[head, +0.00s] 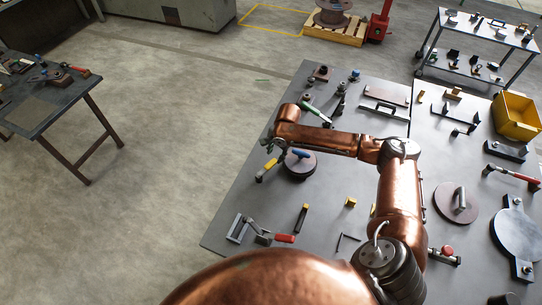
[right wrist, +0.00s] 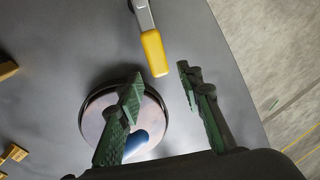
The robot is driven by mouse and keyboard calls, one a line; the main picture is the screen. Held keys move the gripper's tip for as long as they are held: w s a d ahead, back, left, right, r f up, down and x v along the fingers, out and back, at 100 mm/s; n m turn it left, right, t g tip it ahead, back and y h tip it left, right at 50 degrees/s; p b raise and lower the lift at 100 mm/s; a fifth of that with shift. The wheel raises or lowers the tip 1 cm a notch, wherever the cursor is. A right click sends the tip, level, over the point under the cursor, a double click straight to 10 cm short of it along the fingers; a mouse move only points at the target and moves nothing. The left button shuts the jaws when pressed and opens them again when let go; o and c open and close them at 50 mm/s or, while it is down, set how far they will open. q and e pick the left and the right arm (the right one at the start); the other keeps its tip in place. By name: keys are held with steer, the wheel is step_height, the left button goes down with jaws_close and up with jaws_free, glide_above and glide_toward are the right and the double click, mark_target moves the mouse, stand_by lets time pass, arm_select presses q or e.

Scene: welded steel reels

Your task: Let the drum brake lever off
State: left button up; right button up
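A grey lever with a yellow grip (head: 266,170) is at the table's left edge in the head view. In the right wrist view the yellow grip (right wrist: 154,53) is just beyond my right gripper's fingertips, and its far end is cut off. A round dark disc with a blue handle (head: 300,164) stands beside it; the disc (right wrist: 92,108) is partly behind one finger in the wrist view. My right gripper (right wrist: 160,78) is open and empty, its fingers on either side of the line to the grip, not visibly touching it. It also shows in the head view (head: 270,145). My left gripper is not in view.
The grey table (head: 335,205) carries several tools: a red-handled clamp (head: 284,238), a green-handled tool (head: 316,113) and a handled disc (head: 456,202). A yellow bin (head: 516,117) stands at the right. The floor left of the table is open, up to a dark workbench (head: 50,95).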

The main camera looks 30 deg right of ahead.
mark_target(274, 161)
steer(key=shift+s+a+f, duration=0.1)
steer(key=shift+s+f, duration=0.1)
steer(key=shift+f, duration=0.35)
steer(key=shift+s+f, duration=0.15)
steer(key=shift+f, duration=0.4)
steer(key=f, duration=0.1)
steer(key=w+f, duration=0.1)
steer(key=shift+w+a+f, duration=0.1)
steer(key=shift+w+f, duration=0.2)
steer(key=shift+s+f, duration=0.1)
steer(key=shift+s, duration=0.1)
steer(key=shift+w+f, duration=0.1)
steer(key=shift+w, duration=0.05)
steer(key=shift+c, duration=1.4)
steer(key=c, duration=0.6)
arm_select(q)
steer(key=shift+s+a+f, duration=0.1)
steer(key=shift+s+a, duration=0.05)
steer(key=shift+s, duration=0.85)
arm_select(e)
jaws_close()
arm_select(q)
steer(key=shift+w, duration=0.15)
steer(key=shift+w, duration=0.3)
